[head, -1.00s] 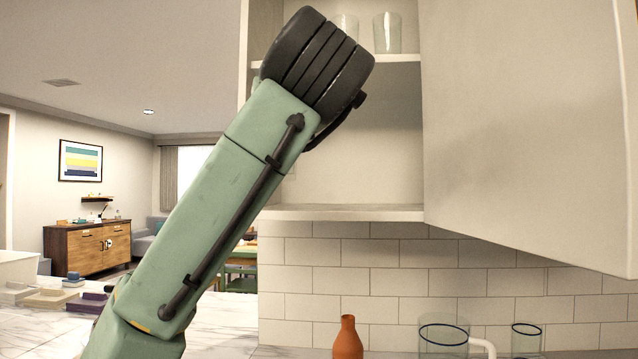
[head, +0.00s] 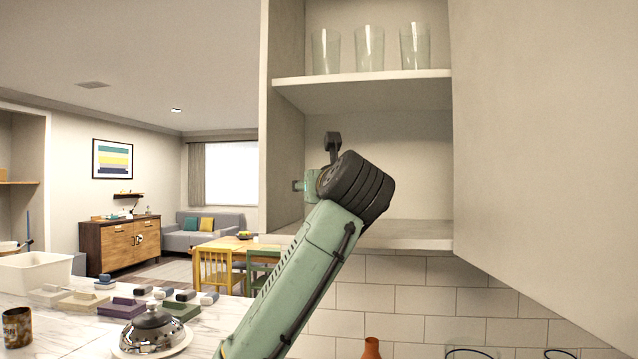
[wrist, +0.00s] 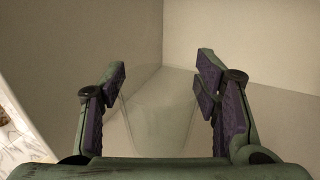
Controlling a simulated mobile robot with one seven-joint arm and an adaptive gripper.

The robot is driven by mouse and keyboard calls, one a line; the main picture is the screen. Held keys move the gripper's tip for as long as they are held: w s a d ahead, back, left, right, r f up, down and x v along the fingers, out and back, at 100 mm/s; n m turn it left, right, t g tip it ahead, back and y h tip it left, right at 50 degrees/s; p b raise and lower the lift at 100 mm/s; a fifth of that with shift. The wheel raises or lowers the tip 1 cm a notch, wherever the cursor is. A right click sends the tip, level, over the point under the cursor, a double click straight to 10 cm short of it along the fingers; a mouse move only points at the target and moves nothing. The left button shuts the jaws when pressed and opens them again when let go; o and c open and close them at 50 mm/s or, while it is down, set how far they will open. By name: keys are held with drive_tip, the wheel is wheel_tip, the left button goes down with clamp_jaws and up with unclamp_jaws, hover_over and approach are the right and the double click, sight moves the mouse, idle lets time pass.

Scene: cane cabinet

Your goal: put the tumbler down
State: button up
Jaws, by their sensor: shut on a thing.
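My gripper (wrist: 163,76) shows in the wrist view, its purple-padded fingers shut on a clear glass tumbler (wrist: 160,118) that sits between them. The tumbler is see-through and its edges are faint. Pale cabinet walls and a pale surface lie beyond it. In the head view my arm reaches into the lower compartment of the open cabinet, above its bottom shelf (head: 420,234). There the tumbler and fingertips are hidden by my wrist. I cannot tell whether the tumbler's base touches the shelf.
Three clear glasses (head: 369,48) stand on the upper shelf (head: 375,91). The cabinet's left wall (head: 284,110) is close to my wrist, and the open door (head: 540,130) is at right. The bottom shelf's right part looks clear. A domed metal thing (head: 152,328) is on the counter.

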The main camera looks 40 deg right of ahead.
drive_tip(key=shift+s, duration=0.1)
drive_tip(key=shift+f, duration=0.1)
drive_tip(key=o, duration=1.8)
drive_tip(key=shift+c, duration=0.2)
drive_tip(key=b+v, duration=0.5)
drive_tip(key=v, duration=0.7)
